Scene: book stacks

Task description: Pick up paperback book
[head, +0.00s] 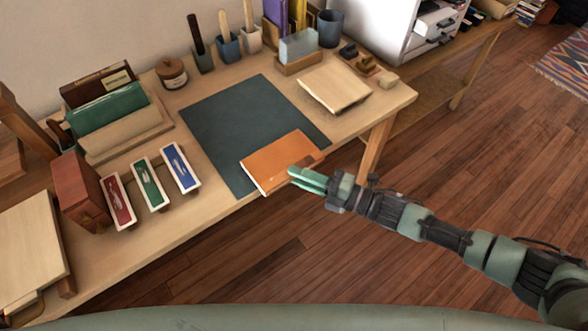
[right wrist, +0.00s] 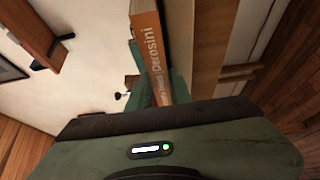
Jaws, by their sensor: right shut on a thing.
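The paperback book (head: 275,160) has an orange cover and lies over the front edge of the dark mat (head: 238,122) on the wooden desk. My right gripper (head: 308,178) comes in from the right and is shut on the book's near right part. In the right wrist view the book's orange spine (right wrist: 150,62) with pale lettering stands between the fingers. I cannot tell whether the book is lifted clear of the mat. My left gripper is not in view.
On the left stand three small framed blocks, red (head: 117,200), green (head: 149,185) and blue (head: 181,167), and a reddish-brown box (head: 80,192). A wooden board (head: 334,88) lies to the right of the mat. Cups with tools line the back. The floor at right is open.

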